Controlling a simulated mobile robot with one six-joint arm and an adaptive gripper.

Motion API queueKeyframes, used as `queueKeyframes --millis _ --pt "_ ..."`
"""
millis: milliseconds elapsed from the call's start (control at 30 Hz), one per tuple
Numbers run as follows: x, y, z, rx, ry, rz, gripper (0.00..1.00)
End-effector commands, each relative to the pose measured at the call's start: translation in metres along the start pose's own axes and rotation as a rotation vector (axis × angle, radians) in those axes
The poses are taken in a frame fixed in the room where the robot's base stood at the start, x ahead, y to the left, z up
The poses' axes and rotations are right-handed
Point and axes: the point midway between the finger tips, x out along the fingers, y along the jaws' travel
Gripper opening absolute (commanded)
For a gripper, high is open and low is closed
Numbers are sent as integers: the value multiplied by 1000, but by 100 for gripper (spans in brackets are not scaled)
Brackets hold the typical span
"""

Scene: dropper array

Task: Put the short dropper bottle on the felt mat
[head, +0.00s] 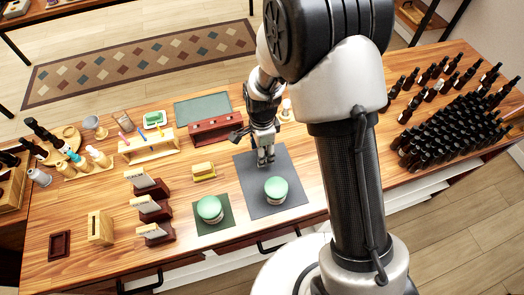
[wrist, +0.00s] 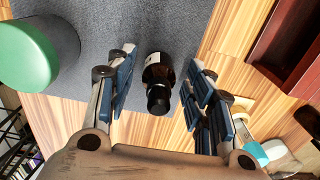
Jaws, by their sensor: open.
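My gripper (head: 265,160) is open, low over the far edge of the grey mat (head: 253,192). In the wrist view its blue-padded fingers (wrist: 157,95) are spread on both sides of a short dark brown bottle (wrist: 157,70) with a black cap and a pale label. Gaps show between the bottle and both fingers. The bottle appears upright, with its base on the grey mat (wrist: 120,22) near a corner. In the head view I cannot make out the bottle behind my gripper.
A green-topped round jar (head: 275,189) stands on the grey mat; another (head: 209,208) is on a small dark green mat (head: 226,226). A dark red rack (head: 215,130) is behind. Many dark bottles (head: 455,130) crowd the right. The near part of the grey mat is partly free.

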Motion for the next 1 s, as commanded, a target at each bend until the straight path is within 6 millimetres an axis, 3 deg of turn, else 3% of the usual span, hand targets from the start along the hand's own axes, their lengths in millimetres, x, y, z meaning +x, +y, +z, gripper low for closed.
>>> queueKeyframes --millis 200,400,600,833,933,1000 --pt "-50 -1 0 0 0 -5 48" --pt "-89 -1 0 0 0 -4 48" --pt "-108 0 0 0 0 -1 48" --pt "-114 1 -1 -9 0 -5 48" --pt "-134 7 -8 -65 1 -27 48" --pt "-158 16 -17 -143 5 -57 48"
